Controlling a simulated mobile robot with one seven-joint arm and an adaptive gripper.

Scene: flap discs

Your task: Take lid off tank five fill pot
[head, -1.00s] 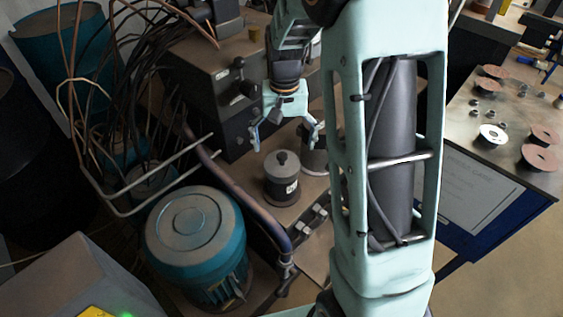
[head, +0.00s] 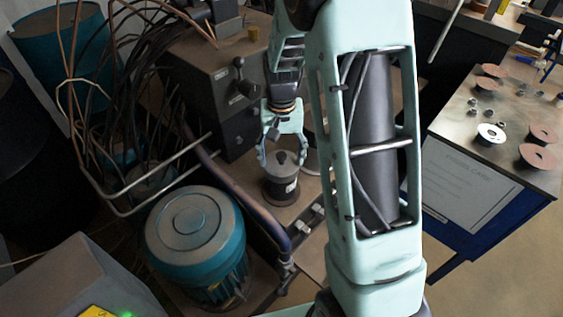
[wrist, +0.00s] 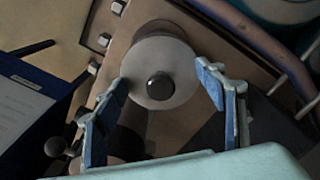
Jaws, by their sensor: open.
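A small dark tank (head: 281,188) stands on the brown machine bed. Its grey round lid (head: 281,164) with a dark knob sits on top; the lid also shows from above in the wrist view (wrist: 163,72). My gripper (head: 282,160) is open, its fingers at the lid in the head view. In the wrist view my gripper (wrist: 163,85) has one blue-padded finger on each side of the lid and knob, with nothing held. I cannot tell whether a finger touches the lid. A second round pot (head: 310,160) is mostly hidden behind my arm.
A teal motor (head: 196,245) stands at front left of the bed, beside a curved pipe (head: 240,190). A dark control box with a lever (head: 240,88) is behind the tank. Several discs lie on the right table (head: 465,125).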

